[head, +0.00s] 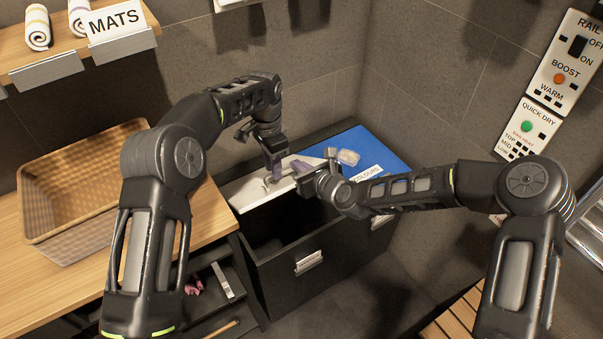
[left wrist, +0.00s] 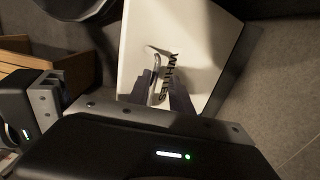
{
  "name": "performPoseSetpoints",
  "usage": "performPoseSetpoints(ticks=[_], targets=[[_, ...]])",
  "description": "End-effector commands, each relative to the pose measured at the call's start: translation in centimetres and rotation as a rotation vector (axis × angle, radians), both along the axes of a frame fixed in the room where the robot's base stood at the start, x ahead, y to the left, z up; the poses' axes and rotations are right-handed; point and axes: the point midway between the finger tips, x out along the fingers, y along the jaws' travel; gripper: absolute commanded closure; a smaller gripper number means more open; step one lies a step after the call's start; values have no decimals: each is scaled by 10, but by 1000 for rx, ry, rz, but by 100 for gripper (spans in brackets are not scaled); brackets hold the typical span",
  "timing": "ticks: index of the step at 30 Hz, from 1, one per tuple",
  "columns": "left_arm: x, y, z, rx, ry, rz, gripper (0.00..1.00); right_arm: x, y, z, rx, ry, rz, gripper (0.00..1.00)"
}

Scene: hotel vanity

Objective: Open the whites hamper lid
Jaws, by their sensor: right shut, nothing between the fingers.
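The whites hamper (head: 290,262) is a dark box with a label on its front. Its white lid (head: 250,197) is tilted up, and the dark opening shows in front of it. The left wrist view shows the lid's face (left wrist: 205,45) with the word WHITES and a thin metal handle (left wrist: 157,62). My left gripper (head: 275,175) is at the lid; its fingers (left wrist: 162,88) are apart, with the handle between them, closer to one finger. My right gripper (head: 303,168) is shut and empty beside the lid's right end; whether it touches the lid is unclear.
A wicker basket (head: 75,190) stands on the wooden counter (head: 190,225) at left. Wall switch panels (head: 565,62) are at right.

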Motion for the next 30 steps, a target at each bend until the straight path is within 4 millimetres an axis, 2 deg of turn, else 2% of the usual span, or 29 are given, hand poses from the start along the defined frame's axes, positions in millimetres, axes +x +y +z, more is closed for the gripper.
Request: performPoseSetpoints(ticks=[3,13,17,24,30], targets=[[0,0,1,0,0,0,69,0,-1,-4,-2,6,-1,100],[0,-3,7,-4,0,-3,69,-1,-1,-4,-2,7,-1,100],[1,-2,22,-4,-3,-3,69,-1,-1,-4,-2,8,-1,100],[1,-1,60,-1,-3,-3,69,-1,-1,-4,-2,9,-2,100],[1,0,77,-1,-2,-3,69,-1,-1,-4,-2,9,-2,100]])
